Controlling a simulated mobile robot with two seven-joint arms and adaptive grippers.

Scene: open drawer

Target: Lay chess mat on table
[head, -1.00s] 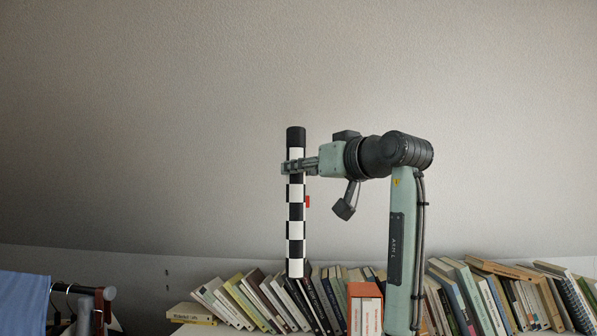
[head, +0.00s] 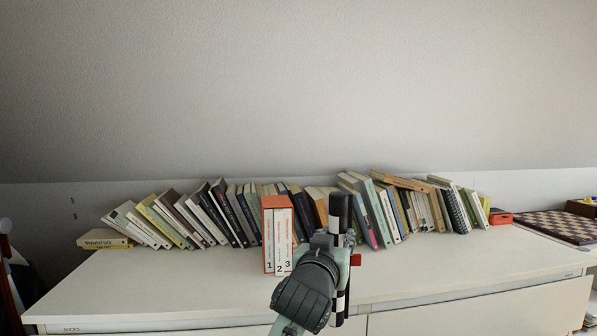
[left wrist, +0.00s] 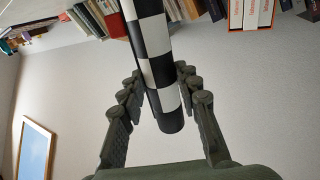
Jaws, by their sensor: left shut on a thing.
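The chess mat (head: 341,208) is rolled into a tube with black-and-white checks, a black end and a small red tab. In the head view it stands roughly upright in front of the books. My left gripper (head: 337,240) is shut on the roll, and its wrist hides much of the tube. In the left wrist view the checkered roll (left wrist: 155,45) runs between the two fingers of my left gripper (left wrist: 160,78). My right gripper is not in view. I cannot tell which surface is the task's table.
A white cabinet top (head: 180,285) lies below, with clear room in front of a row of leaning books (head: 215,212). An orange boxed set (head: 277,238) stands close behind my left gripper. A brown checkered board (head: 558,226) lies at the far right.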

